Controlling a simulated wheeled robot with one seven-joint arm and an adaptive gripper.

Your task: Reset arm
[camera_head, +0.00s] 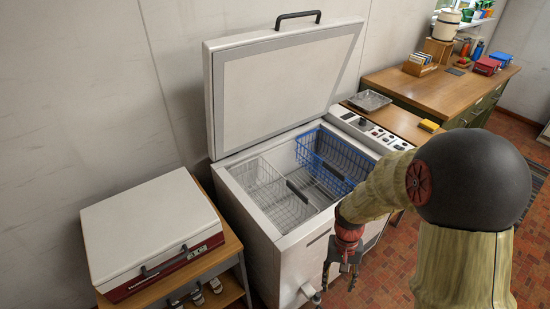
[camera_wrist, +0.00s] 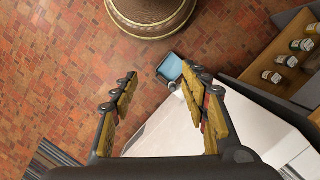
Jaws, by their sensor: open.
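My gripper (camera_head: 342,270) hangs at the end of my arm in front of the white utility tub (camera_head: 262,257), near its front right side. In the wrist view my gripper (camera_wrist: 165,95) has its two fingers wide apart with nothing between them, above the brick floor. The tub's lid (camera_head: 284,88) stands raised against the wall. Inside the tub are a white wire basket (camera_head: 272,194) and a blue basket (camera_head: 335,160). My arm hides part of the tub's right side.
A white-lidded case (camera_head: 150,230) sits on a wooden stand at the left. A wooden counter (camera_head: 437,88) with a tray, boxes and containers runs along the back right. Red brick floor (camera_head: 388,270) is open in front.

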